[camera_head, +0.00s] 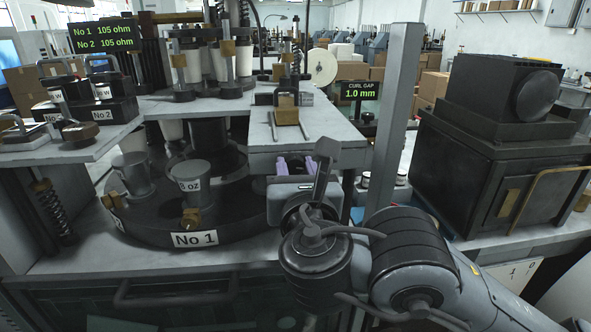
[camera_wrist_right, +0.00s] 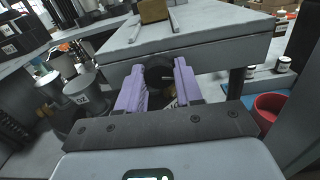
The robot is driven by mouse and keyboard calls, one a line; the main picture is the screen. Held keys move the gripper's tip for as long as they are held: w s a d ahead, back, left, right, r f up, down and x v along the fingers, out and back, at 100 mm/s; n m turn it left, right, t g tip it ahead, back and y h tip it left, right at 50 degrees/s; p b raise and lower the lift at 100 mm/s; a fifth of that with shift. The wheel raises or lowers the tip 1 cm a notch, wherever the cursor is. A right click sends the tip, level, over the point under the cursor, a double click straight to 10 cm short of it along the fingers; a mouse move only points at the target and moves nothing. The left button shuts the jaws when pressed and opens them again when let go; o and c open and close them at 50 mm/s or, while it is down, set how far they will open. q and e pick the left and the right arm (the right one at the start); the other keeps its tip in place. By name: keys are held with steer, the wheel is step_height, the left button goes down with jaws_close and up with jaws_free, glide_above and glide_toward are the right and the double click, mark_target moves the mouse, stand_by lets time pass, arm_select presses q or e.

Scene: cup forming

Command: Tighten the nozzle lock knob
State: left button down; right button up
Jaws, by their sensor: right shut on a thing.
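My right gripper (camera_head: 296,166) reaches in under the front edge of the grey raised plate (camera_head: 262,145). In the wrist view its two purple fingers (camera_wrist_right: 159,88) are shut on a dark round knob (camera_wrist_right: 159,74), one finger on each side. My left gripper is in neither view.
A brass block (camera_head: 286,110) sits on the plate. A "CURL GAP 1.0 mm" display (camera_head: 361,91) and grey post (camera_head: 397,110) stand right. A red cup (camera_wrist_right: 271,105) shows in the wrist view.

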steer(key=m+b, duration=0.1)
steer(key=m, duration=0.4)
steer(key=shift+f, duration=0.1)
steer(key=m, duration=0.4)
steer(key=shift+m+b, duration=0.4)
steer(key=m+b, duration=0.1)
steer(key=m, duration=0.4)
steer(key=shift+m+b, duration=0.5)
steer(key=shift+m, duration=1.6)
steer(key=o, duration=1)
steer(key=shift+o, duration=0.2)
steer(key=shift+s, duration=0.15)
